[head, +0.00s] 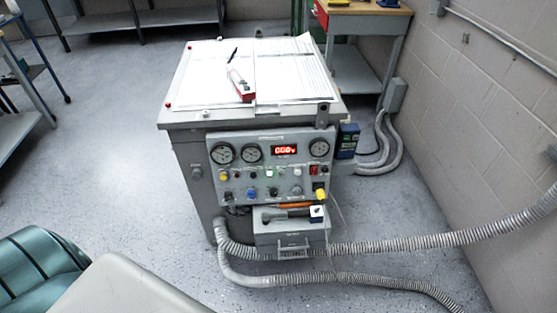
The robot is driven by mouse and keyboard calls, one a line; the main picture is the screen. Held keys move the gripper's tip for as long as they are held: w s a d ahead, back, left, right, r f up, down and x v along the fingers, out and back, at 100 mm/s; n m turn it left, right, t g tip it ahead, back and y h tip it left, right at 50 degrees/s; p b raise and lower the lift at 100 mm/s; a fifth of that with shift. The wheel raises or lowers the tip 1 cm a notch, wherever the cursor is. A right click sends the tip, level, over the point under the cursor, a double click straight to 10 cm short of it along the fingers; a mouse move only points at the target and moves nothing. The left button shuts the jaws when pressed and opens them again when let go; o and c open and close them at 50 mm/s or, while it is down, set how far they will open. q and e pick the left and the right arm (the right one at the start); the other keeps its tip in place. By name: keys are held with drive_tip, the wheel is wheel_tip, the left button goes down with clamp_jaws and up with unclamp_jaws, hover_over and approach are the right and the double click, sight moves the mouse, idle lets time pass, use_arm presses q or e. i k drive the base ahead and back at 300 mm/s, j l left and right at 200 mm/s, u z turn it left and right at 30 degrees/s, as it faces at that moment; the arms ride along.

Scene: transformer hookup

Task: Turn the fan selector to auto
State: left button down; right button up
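The grey control panel (270,168) is on the front of a grey cabinet (195,178). It carries round gauges, a lit red display (285,150) and several small knobs, buttons and switches. Neither of my grippers is in view.
Papers (290,75) and a red-and-white item (240,86) lie on the cabinet top. A grey box (290,233) with tools on it stands below the panel. Corrugated conduits (420,243) run across the floor to the right. Open floor (110,130) lies left.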

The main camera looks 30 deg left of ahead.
sight(228, 196)
drive_tip(key=u, duration=1.3)
